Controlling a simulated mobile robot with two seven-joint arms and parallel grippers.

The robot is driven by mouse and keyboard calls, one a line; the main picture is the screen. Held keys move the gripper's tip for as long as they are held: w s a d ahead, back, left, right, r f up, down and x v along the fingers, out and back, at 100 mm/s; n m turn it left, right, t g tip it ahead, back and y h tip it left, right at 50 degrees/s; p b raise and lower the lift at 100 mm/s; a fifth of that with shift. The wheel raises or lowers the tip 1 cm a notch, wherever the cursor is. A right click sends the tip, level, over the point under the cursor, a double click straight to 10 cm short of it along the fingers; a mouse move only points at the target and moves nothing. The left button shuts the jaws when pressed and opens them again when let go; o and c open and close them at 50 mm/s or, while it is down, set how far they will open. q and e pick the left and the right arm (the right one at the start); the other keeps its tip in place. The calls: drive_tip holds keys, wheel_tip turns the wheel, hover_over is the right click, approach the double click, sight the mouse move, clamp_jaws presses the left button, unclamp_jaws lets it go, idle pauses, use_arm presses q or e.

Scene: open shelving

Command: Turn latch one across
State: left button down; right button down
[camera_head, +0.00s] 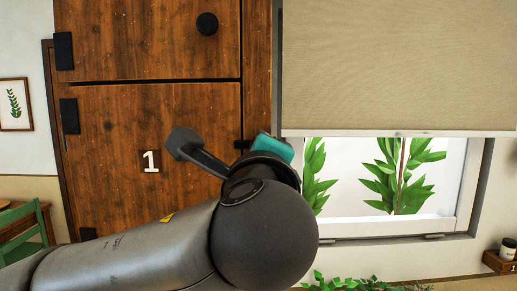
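The wooden door marked with a white 1 (151,161) is closed in its frame. My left arm comes in from the lower left, and its round joint covers the door's lower right part. My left gripper (262,168) is at the door's right edge, mostly hidden behind this joint. A dark bar with a blocky end (186,143) sticks out to the upper left; I cannot tell whether it is a finger or a latch part. A teal block (273,146) shows just beyond the wrist, and may be latch one. Contact is hidden. My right gripper is not in view.
A second wooden door (150,40) with a round black knob (207,23) is above. Black hinges (69,115) line the left side. A window with a beige blind (400,65) is to the right, and a green chair (25,225) at lower left.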

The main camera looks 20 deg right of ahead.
use_arm(q)
drive_tip(key=shift+m, duration=0.3)
drive_tip(key=c, duration=0.6)
unclamp_jaws()
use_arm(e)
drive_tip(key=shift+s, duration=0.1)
